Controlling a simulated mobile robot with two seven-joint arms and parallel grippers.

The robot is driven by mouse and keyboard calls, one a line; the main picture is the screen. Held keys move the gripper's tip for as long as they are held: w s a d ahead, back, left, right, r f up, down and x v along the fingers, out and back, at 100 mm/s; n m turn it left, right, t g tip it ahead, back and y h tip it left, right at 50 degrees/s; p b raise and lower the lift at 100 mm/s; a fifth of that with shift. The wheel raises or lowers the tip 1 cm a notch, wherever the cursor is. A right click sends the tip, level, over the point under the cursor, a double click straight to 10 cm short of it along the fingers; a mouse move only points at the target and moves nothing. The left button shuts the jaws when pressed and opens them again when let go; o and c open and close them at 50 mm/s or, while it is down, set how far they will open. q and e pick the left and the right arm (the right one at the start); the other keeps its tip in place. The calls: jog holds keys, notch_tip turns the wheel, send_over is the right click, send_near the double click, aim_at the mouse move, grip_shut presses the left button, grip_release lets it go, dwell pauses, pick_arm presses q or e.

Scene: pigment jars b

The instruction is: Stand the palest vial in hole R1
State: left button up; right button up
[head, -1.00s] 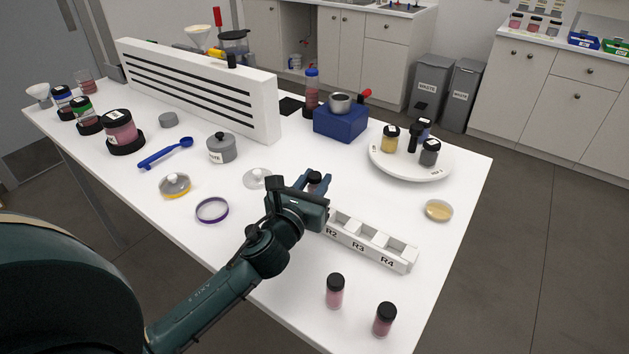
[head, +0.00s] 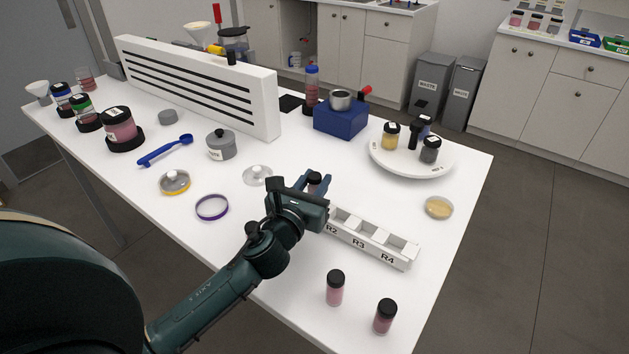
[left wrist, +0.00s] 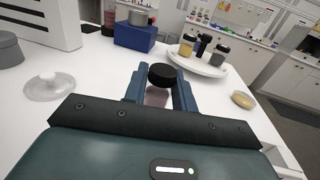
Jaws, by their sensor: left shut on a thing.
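My left gripper (head: 318,183) is shut on a black-capped vial (head: 314,178) at the left end of the white rack. In the left wrist view the held vial (left wrist: 158,94) is upright between the fingers, with pale pink contents. The rack (head: 374,239) shows labels R2, R3 and R4; my gripper hides the R1 end, so I cannot tell whether the vial is in the hole or above it. Two other black-capped vials stand in front of the rack: a pink one (head: 335,288) and a darker pink one (head: 384,317). My right gripper is not in view.
A round white tray (head: 385,169) with several jars stands behind the rack. A blue device (head: 341,121), a clear lid (head: 257,175), a purple ring (head: 212,207) and a petri dish (head: 439,208) lie around. A white slotted panel (head: 195,87) stands at the back left.

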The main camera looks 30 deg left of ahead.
pick_arm(q)
jog(key=shift+f, duration=0.25)
jog(key=shift+f+b, duration=0.45)
jog(key=shift+b, duration=0.05)
jog(key=shift+f+b, duration=0.7)
jog(key=shift+f, duration=0.25)
jog(key=o, duration=1)
jog(key=shift+r, duration=0.1)
